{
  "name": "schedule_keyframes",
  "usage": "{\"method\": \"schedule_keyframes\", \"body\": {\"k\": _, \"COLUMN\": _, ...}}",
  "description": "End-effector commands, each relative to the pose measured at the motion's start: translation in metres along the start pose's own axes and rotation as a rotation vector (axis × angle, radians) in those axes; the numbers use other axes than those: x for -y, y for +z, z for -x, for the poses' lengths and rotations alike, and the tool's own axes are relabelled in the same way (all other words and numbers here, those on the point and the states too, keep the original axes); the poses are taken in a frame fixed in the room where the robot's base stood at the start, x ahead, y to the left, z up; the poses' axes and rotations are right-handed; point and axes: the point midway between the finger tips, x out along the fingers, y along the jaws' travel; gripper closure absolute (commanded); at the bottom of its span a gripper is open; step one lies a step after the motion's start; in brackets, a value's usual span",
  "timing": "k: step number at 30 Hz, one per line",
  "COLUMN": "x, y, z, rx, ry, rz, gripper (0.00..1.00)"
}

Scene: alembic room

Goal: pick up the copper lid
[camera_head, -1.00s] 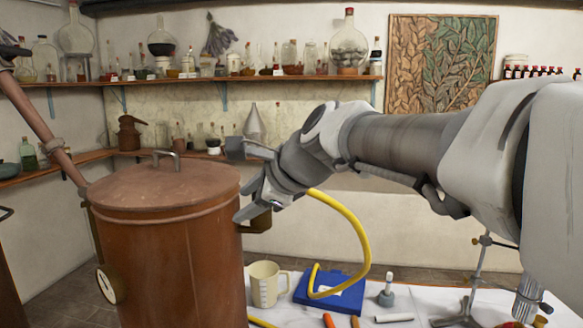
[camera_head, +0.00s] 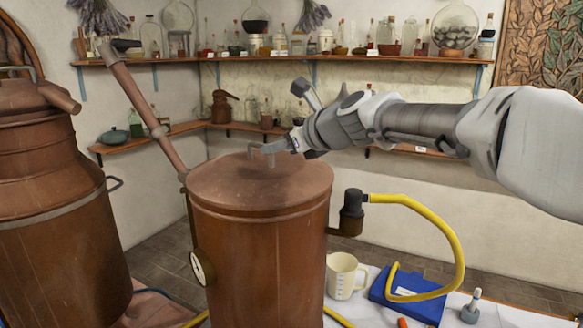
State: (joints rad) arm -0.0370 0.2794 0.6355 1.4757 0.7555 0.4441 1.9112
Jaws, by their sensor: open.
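The copper lid (camera_head: 235,187) sits level on top of the large copper pot (camera_head: 262,262). Its raised metal handle (camera_head: 263,158) stands up at the middle of the lid. My gripper (camera_head: 278,122) is above the lid at the handle's upper right, reaching in from the right. It is open, with one finger pointing up and left and the other low beside the handle. The lower finger overlaps the handle in the picture; whether it touches cannot be told.
A second copper vessel (camera_head: 50,215) stands at the left. A slanted copper pipe (camera_head: 142,105) rises behind the pot. At the right are a yellow hose (camera_head: 440,225), a measuring jug (camera_head: 344,275) and a blue book (camera_head: 410,290). Wall shelves hold glassware.

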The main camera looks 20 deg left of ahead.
Motion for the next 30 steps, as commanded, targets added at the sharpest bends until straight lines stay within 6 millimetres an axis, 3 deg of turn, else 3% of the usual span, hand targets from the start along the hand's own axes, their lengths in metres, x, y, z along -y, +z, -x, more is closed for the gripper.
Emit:
{"method": "schedule_keyframes", "body": {"k": 3, "x": 0.0, "y": 0.001, "z": -0.014, "rx": -0.001, "ry": 0.003, "rz": -0.002, "gripper": 0.49}}
{"method": "schedule_keyframes", "body": {"k": 11, "x": -0.001, "y": 0.002, "z": -0.029, "rx": -0.001, "ry": 0.002, "rz": 0.0, "gripper": 0.49}}
{"method": "schedule_keyframes", "body": {"k": 21, "x": -0.001, "y": 0.005, "z": -0.069, "rx": -0.001, "ry": 0.001, "rz": -0.001, "gripper": 0.49}}
{"method": "schedule_keyframes", "body": {"k": 30, "x": -0.001, "y": 0.004, "z": -0.073, "rx": 0.0, "ry": -0.001, "rz": 0.001, "gripper": 0.49}}
